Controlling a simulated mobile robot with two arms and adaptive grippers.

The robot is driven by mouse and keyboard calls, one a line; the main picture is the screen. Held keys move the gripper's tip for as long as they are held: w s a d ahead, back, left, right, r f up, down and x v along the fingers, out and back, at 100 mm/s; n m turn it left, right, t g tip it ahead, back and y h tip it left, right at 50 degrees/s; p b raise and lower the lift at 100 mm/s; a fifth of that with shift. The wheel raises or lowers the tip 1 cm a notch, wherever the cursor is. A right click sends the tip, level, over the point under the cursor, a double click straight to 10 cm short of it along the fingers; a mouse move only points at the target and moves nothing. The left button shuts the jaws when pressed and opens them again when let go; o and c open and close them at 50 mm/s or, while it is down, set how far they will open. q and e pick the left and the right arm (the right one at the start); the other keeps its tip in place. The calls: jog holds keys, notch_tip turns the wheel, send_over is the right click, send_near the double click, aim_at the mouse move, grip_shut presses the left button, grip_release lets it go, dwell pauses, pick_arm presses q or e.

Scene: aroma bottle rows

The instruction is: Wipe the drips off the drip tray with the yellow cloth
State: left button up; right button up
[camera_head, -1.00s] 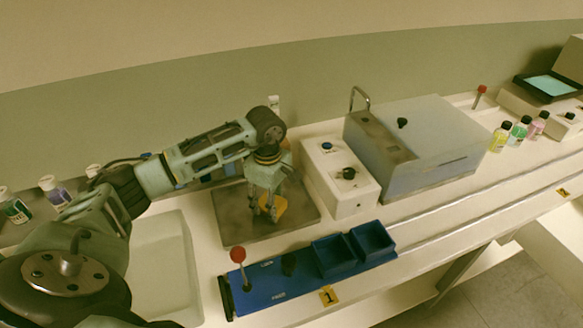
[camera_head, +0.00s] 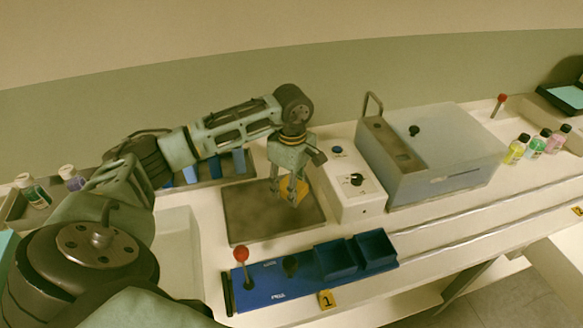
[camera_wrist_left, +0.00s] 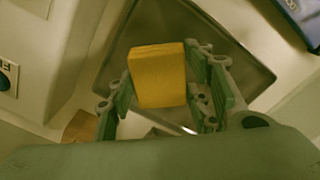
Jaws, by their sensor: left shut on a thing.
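The yellow cloth (camera_head: 299,186) is a small folded block held between the fingers of my left gripper (camera_head: 284,197), over the right part of the drip tray. The drip tray (camera_head: 247,222) is a dark, shallow, square tray on the white counter. In the left wrist view, the cloth (camera_wrist_left: 158,72) sits between the green finger pads of the gripper (camera_wrist_left: 166,88), with the tray (camera_wrist_left: 226,72) behind it. I cannot tell whether the cloth touches the tray surface. I cannot make out separate drips; the tray shows only blurry, mottled shading. My right gripper is not in view.
A white control box (camera_head: 357,207) with a black knob stands close at the tray's right. Beyond it is a grey lidded bath (camera_head: 440,155). A blue panel (camera_head: 268,288) with bins and a red-topped lever lies in front. Several small bottles (camera_head: 515,149) stand at far right.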

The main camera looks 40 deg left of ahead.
pick_arm(q)
jog(key=shift+s+r+p, duration=0.1)
jog(key=shift+r+p, duration=0.45)
jog(key=shift+r, duration=0.65)
